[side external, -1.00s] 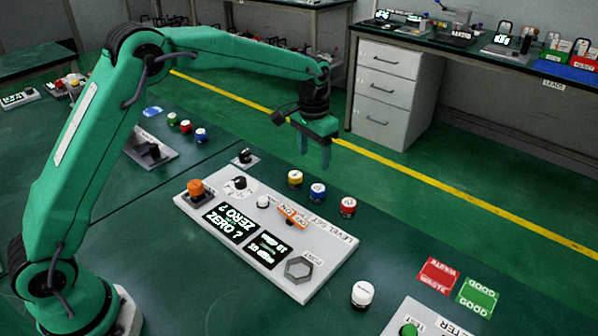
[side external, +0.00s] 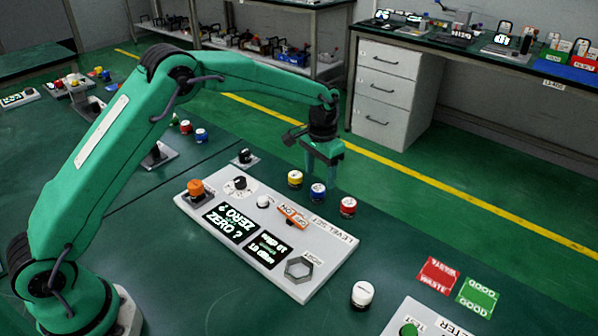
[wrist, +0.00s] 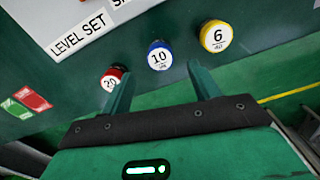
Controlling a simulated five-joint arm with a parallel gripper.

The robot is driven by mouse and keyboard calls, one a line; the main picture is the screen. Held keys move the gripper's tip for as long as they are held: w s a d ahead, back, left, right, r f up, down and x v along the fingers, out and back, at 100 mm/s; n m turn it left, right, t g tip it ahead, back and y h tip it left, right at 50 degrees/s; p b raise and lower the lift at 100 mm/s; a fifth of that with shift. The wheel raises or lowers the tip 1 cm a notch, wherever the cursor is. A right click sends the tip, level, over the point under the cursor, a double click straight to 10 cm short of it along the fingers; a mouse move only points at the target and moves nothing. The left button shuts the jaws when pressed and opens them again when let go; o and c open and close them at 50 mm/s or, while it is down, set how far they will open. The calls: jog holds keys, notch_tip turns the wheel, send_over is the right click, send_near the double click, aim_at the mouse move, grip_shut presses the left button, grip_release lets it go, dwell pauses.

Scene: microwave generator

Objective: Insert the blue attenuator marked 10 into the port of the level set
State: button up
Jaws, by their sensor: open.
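The blue attenuator (side external: 318,192) stands upright on the green bench, between a yellow and a red one. In the wrist view the blue attenuator (wrist: 159,56) shows 10 on its white top. My gripper (side external: 321,183) is open and empty, above and behind the row of attenuators. In the wrist view my gripper's fingertips (wrist: 157,75) spread to either side of the blue attenuator, which appears beyond them. The level set (side external: 335,243) is a light grey panel with screens and knobs. Its port (side external: 299,268) is a hexagonal grey socket at the near right end and looks empty.
The yellow attenuator (wrist: 216,36) is marked 6 and the red one (wrist: 113,78) 20. A white capped piece (side external: 362,294) stands right of the panel. Red waste (side external: 438,276) and green good (side external: 477,297) pads lie beyond it. An orange knob (side external: 196,188) rises from the panel.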

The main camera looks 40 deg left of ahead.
aim_at(318, 188)
jog(key=shift+s+a+f, duration=0.1)
jog(key=shift+f, duration=1.2)
jog(key=shift+s+f, duration=0.1)
jog(key=shift+f, duration=1.2)
jog(key=c, duration=1.2)
jog(key=shift+o, duration=0.2)
jog(key=shift+r, duration=0.1)
